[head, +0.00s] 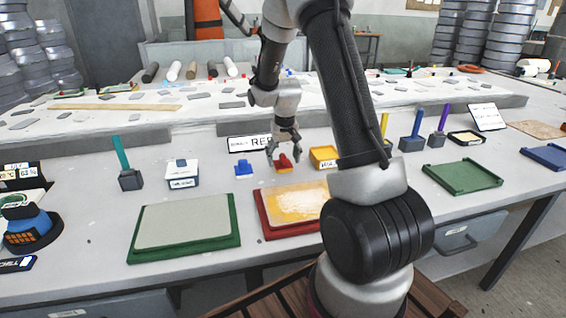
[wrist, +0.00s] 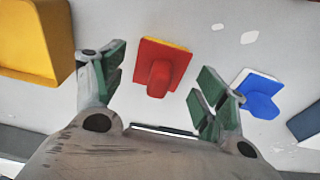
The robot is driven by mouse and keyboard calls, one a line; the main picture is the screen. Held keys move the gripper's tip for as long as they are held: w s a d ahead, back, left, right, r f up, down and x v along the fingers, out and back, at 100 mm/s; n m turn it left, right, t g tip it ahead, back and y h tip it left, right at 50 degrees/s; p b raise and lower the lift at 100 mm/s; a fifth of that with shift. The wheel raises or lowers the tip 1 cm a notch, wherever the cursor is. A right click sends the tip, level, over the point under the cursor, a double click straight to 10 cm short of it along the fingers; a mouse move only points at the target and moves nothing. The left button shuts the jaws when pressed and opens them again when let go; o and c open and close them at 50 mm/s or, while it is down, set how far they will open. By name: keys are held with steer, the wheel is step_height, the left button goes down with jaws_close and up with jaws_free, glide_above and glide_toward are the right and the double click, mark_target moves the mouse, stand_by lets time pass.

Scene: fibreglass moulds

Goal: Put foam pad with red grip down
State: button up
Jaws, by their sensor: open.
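The foam pad with the red grip (head: 283,164) sits on the grey-white table behind the red-framed mould; its red back and grip show from above in the wrist view (wrist: 163,67), with a thin yellow edge. My gripper (head: 284,153) is above it with its fingers spread. In the wrist view my gripper (wrist: 162,80) has one finger on each side of the pad's grip, with clear gaps and nothing held. The pad's underside is hidden.
A blue-gripped pad (head: 243,170) stands to the left and a yellow box (head: 323,157) to the right. A red-framed mould (head: 266,223) with a yellowish patchy surface lies in front, partly hidden by my arm. A green-framed mould (head: 138,250) lies further left.

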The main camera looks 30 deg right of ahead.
mark_target(284, 166)
steer(key=s+a+r, duration=0.1)
steer(key=s+r, duration=0.3)
steer(key=r, duration=0.3)
steer(key=s+a+r+n+t, duration=0.1)
steer(key=s+a+r, duration=0.1)
steer(key=s+r, duration=0.35)
steer(key=s+a+r, duration=0.1)
steer(key=s+r, duration=0.2)
steer(key=r, duration=0.6)
steer(key=s+a+r+n+t, duration=0.1)
steer(key=s, duration=0.8)
steer(key=s+a+r+n, duration=0.1)
steer(key=s+a+r, duration=0.1)
steer(key=s, duration=0.7)
steer(key=shift+t, duration=0.4)
steer(key=shift+c, duration=0.5)
